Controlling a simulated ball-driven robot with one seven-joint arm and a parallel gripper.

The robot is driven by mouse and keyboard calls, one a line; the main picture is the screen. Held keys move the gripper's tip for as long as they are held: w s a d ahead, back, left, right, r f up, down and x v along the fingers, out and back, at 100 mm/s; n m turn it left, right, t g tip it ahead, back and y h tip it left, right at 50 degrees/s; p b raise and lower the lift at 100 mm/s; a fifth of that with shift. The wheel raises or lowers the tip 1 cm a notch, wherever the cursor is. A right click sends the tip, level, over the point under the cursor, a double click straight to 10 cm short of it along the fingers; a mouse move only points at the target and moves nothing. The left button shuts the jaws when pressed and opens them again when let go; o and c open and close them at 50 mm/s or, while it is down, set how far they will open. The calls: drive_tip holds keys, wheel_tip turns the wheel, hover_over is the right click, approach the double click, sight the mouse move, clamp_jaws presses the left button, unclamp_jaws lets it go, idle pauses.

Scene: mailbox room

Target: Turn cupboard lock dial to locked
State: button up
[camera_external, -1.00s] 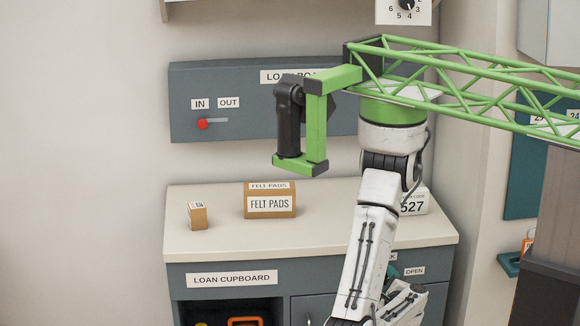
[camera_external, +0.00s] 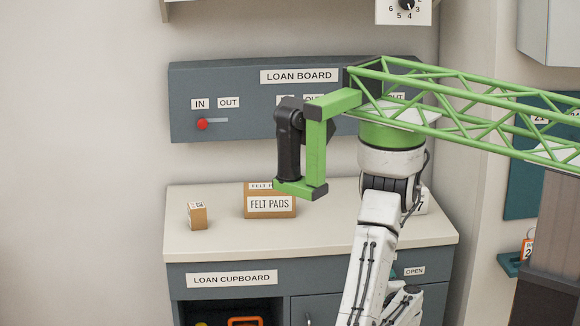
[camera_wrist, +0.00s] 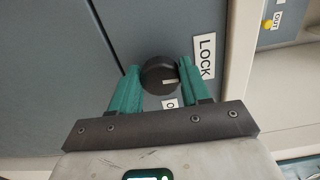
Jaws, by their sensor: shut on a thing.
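The black round lock dial (camera_wrist: 152,74) is on the grey cupboard front in the wrist view. My gripper (camera_wrist: 159,67) has its teal fingers on both sides of the dial and is shut on it. A pale pointer mark on the dial points to the right, towards the gap between the LOCK label (camera_wrist: 204,56) and a partly hidden label starting with O (camera_wrist: 170,103).
A felt pads box (camera_external: 270,205) and a small carton (camera_external: 197,216) stand on the cupboard top. The loan board (camera_external: 240,85) with a red-knobbed slider (camera_external: 203,124) is on the wall behind. My arm reaches down in front of the cupboard's right side.

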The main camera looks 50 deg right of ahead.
drive_tip(key=o, duration=1)
drive_tip(key=shift+o, duration=0.2)
drive_tip(key=shift+a, duration=0.1)
drive_tip(key=b+v, duration=0.2)
drive_tip(key=v, duration=0.8)
drive_tip(key=shift+s+a, duration=0.2)
drive_tip(key=shift+s, duration=0.1)
